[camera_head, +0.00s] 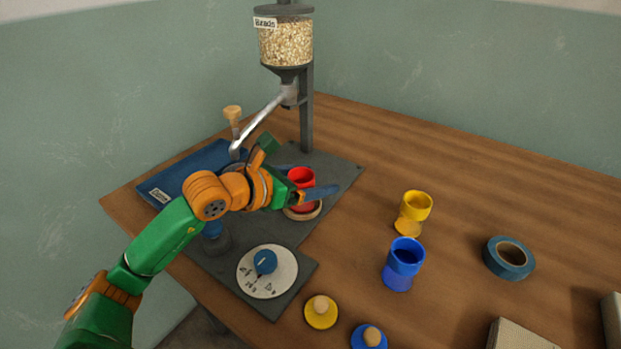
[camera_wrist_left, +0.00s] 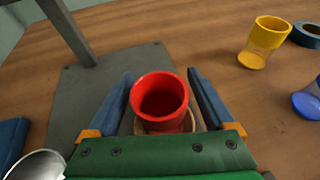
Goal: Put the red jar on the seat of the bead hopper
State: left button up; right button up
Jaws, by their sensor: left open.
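The red jar (camera_head: 301,176) is upright and open-topped at the bead hopper (camera_head: 286,43). It appears to stand on the round wooden seat (camera_head: 304,215) on the grey base plate. In the left wrist view the red jar (camera_wrist_left: 159,98) is between the two blue fingers, and the seat's rim (camera_wrist_left: 189,122) shows around its foot. My left gripper (camera_head: 309,179) is open, with a finger on each side of the jar. In the wrist view a gap shows beside each finger of the gripper (camera_wrist_left: 160,76). The jar's lower part is partly hidden. My right gripper is not in view.
The hopper's silver lever (camera_head: 262,121) and post (camera_head: 307,110) rise close behind the gripper. A blue tray (camera_head: 160,184) lies left, a dial (camera_head: 267,271) in front. A yellow jar (camera_head: 414,208), blue jar (camera_head: 403,264), lids and blue tape (camera_head: 509,258) are right. The back right table is clear.

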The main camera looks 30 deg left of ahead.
pick_arm(q)
jog(key=shift+r, duration=0.25)
jog(key=b+v, duration=0.3)
jog(key=v, duration=0.8)
jog(key=shift+s+a, duration=0.1)
jog(key=shift+s, duration=0.05)
jog(key=shift+s+a+r, duration=0.1)
jog(key=shift+s+a, duration=0.05)
jog(key=shift+s, duration=0.15)
